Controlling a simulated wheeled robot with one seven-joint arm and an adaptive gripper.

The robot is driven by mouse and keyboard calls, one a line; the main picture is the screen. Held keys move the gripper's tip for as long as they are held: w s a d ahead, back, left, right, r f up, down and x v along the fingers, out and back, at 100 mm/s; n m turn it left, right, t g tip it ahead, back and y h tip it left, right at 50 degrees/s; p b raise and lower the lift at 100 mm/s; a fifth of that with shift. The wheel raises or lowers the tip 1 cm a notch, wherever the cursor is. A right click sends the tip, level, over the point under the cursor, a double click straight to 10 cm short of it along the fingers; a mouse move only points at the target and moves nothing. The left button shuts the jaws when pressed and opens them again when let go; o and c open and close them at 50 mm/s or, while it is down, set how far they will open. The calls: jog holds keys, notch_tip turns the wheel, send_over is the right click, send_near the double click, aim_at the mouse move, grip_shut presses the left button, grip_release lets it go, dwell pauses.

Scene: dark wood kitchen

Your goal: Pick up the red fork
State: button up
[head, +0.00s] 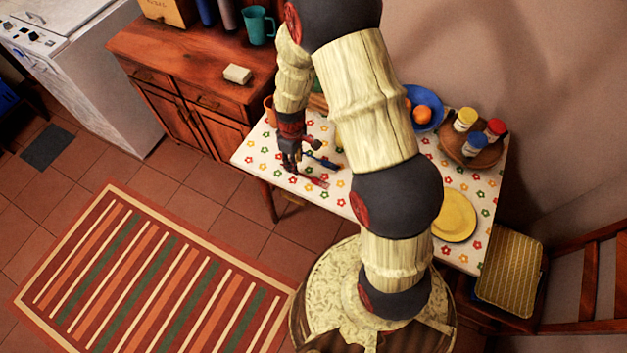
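A small, thin red object that looks like the red fork (315,181) lies on the flower-patterned tablecloth (345,204), near the table's front edge. My gripper (290,169) points down over the table just left of it. The fingers are dark and small here, and I cannot tell whether they are open or shut, or whether they touch the fork's left end. A blue utensil (325,163) lies a little behind the red fork, partly behind my gripper.
A yellow plate (454,215), a blue bowl with oranges (427,116) and a wooden tray of jars (470,150) are on the table's right part. An orange cup (270,111) stands at the far left corner. A wooden cabinet (200,75) stands behind; a chair (510,273) is at right.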

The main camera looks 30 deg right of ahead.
aim_at(304, 175)
notch_tip(304, 175, down, 4)
jog(key=shift+s+f+b, duration=0.1)
jog(key=shift+f+b, duration=0.15)
jog(key=shift+b, duration=0.3)
jog(key=shift+c, duration=1.1)
grip_shut()
